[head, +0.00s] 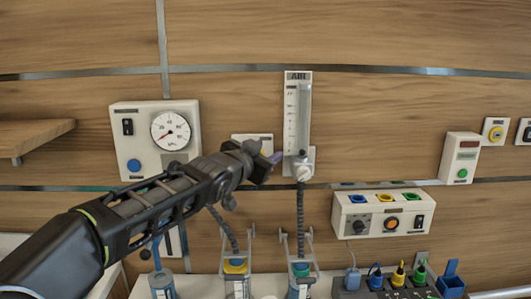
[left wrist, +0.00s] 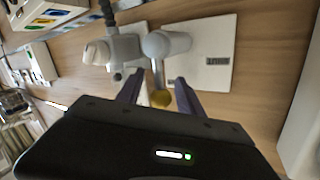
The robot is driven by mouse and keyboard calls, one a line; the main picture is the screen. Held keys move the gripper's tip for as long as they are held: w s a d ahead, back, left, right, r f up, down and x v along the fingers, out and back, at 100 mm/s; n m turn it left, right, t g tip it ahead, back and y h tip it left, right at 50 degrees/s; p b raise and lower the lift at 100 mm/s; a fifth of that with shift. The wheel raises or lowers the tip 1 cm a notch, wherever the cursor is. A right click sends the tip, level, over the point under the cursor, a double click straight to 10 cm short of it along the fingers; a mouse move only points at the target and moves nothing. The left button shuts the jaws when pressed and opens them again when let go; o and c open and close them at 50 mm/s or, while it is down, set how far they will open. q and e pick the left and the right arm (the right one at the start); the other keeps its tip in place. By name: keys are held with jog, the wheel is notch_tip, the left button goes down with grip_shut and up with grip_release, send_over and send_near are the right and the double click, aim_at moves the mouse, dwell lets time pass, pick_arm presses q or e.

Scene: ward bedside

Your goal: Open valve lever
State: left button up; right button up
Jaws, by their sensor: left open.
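The valve is a pale wall plate (left wrist: 208,62) with a grey-white round body (left wrist: 166,43). My right gripper is not in view.
The AIR flowmeter (head: 297,115) with its white knob (head: 304,173) stands close right of my left gripper. A gauge box (head: 128,150) is on the left. A socket box (head: 385,222) is lower right. Bottles and hoses stand below; the wood wall above is clear.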

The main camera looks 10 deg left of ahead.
pick_arm(q)
jog(key=shift+s+b, duration=0.3)
jog(key=b+v, duration=0.4)
jog(key=v, duration=0.3)
jog(key=shift+s, duration=0.1)
